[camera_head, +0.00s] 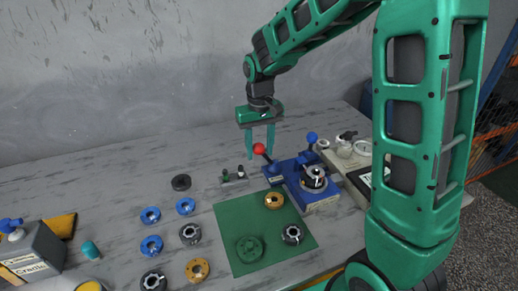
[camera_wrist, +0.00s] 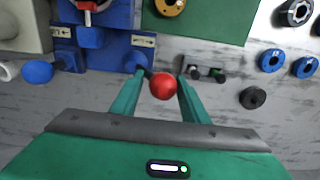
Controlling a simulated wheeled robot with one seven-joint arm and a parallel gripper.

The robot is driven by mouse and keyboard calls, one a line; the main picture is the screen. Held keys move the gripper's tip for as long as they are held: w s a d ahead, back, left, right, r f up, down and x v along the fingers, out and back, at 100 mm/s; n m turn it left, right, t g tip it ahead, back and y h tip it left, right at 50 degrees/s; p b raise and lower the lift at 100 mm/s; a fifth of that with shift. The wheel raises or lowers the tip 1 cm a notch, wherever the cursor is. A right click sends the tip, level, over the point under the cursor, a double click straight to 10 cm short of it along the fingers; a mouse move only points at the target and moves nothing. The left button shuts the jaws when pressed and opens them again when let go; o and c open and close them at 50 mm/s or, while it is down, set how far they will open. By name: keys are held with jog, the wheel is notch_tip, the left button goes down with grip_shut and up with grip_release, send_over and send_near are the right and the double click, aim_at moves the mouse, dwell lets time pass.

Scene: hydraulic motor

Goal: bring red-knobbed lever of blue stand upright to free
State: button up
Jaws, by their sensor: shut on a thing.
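The blue stand (camera_head: 313,192) sits on the table right of the green mat; part of it shows at the top left of the wrist view (camera_wrist: 104,57). Its lever's red knob (camera_head: 259,148) is at the stand's left end, with the lever leaning up and left from the base. My gripper (camera_head: 260,152) points down there. In the wrist view the red knob (camera_wrist: 162,86) lies between my two fingers (camera_wrist: 160,82), which are shut on the red-knobbed lever. The lever's shaft is mostly hidden in the wrist view.
A blue-knobbed lever (camera_head: 312,138) stands behind the stand's dark round part (camera_head: 313,178). A small rack (camera_head: 234,177) is close left of my gripper. The green mat (camera_head: 237,219) holds several round parts, with loose rings (camera_head: 185,206) to its left. A beige device (camera_head: 349,160) is at right.

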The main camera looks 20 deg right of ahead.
jog(key=shift+a+r, duration=0.1)
jog(key=shift+r, duration=0.05)
jog(key=shift+c, duration=0.3)
jog(key=shift+d+r, duration=0.2)
jog(key=shift+d, duration=0.35)
jog(key=shift+c, duration=0.5)
jog(key=shift+d, duration=0.2)
jog(key=shift+d+r, duration=0.2)
jog(key=shift+d, duration=0.4)
jog(key=shift+c, duration=0.4)
